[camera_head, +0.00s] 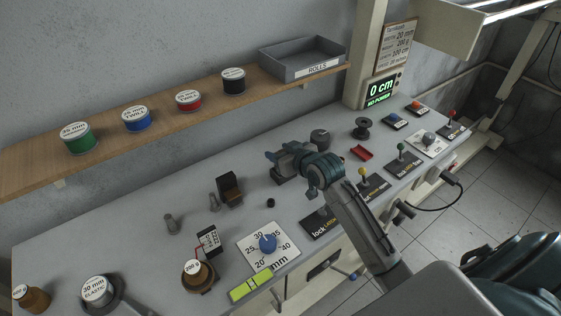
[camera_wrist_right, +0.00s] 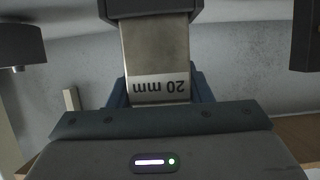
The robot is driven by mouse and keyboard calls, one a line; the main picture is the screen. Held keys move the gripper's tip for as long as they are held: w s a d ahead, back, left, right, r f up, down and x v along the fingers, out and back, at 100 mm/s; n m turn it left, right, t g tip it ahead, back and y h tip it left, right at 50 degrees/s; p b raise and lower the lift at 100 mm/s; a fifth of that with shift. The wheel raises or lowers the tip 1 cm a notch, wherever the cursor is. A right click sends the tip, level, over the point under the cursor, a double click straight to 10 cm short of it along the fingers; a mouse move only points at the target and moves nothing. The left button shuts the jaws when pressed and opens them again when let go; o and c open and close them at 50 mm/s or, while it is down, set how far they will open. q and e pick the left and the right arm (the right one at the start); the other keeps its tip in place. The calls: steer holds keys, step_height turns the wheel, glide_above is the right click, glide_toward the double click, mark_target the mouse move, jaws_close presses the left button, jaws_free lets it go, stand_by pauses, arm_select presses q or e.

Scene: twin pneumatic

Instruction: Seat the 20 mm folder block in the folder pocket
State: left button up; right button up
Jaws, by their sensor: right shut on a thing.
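The folder block (camera_wrist_right: 155,50), a tan-grey piece with "20 mm" printed upside down, fills the middle of the right wrist view. My right gripper (camera_head: 283,172) is shut on it, above the workbench in the head view. The block itself is hard to make out there, hidden by the gripper and its small size. A dark brown block-shaped piece (camera_head: 229,188) stands on the bench to the left of the gripper. I cannot tell which part is the folder pocket. My left gripper is in no view.
A dial plate (camera_head: 282,238) with a blue knob lies at the bench front. Lever plates (camera_head: 374,186) and a red tray (camera_head: 361,153) are to the right. A shelf (camera_head: 150,130) with spools runs along the wall.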

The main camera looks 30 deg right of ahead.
steer(key=shift+w+f+b, duration=0.1)
steer(key=shift+f+b, duration=0.35)
steer(key=shift+f, duration=0.4)
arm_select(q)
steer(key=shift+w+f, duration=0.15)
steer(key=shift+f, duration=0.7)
arm_select(e)
steer(key=shift+r, duration=0.1)
steer(key=o, duration=1.1)
steer(key=shift+f, duration=0.2)
